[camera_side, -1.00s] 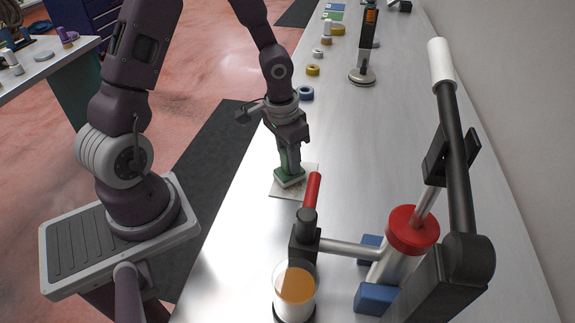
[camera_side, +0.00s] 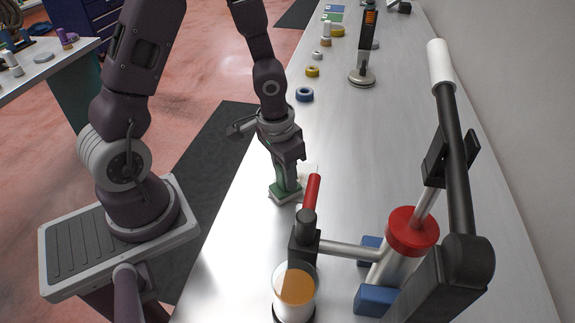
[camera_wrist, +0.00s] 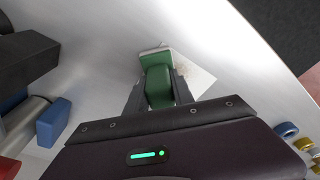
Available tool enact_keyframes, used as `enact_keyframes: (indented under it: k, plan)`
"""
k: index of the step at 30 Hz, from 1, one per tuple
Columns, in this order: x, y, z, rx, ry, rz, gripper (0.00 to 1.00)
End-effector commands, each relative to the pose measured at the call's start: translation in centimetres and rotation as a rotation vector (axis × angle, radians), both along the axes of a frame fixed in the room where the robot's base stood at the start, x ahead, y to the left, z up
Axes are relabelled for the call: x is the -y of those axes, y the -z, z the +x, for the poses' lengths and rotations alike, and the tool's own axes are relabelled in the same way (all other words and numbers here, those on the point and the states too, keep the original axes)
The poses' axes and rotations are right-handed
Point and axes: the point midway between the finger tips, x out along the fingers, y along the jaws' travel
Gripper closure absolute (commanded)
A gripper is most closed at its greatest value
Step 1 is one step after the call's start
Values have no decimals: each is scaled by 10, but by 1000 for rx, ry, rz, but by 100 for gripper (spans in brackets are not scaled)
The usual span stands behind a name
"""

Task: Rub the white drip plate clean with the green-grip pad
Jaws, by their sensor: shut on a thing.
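My gripper (camera_side: 287,172) is shut on the green grip of the pad (camera_side: 284,192), which is held upright and low at the bench top. In the wrist view the green-grip pad (camera_wrist: 157,82) sits between the fingers, with its pale base at the far end. The white drip plate (camera_side: 310,170) lies flat on the bench, partly hidden behind my gripper and the pad. In the wrist view the drip plate (camera_wrist: 196,72) shows brownish marks, and the pad is at its left edge. I cannot tell whether the pad touches the plate.
A red-handled valve (camera_side: 312,190) stands close to the right of the pad. A clear cup of amber liquid (camera_side: 295,287) is in front of it. A lever press with a red collar (camera_side: 412,230) stands at right. Several rings, including a blue one (camera_side: 304,95), lie farther back.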

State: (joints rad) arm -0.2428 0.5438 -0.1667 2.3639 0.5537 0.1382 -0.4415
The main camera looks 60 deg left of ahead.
Motion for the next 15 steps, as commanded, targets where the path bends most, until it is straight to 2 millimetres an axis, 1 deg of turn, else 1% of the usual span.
enact_keyframes:
  k: [4, 6, 8, 15]
  plan:
    - [10, -1, -10, -1, 2, -1, 100]
    - [8, -12, -8, 4, -6, -2, 100]
    - [7, -27, -8, 6, -5, 0, 100]
    - [7, -47, -9, 1, 0, 2, 100]
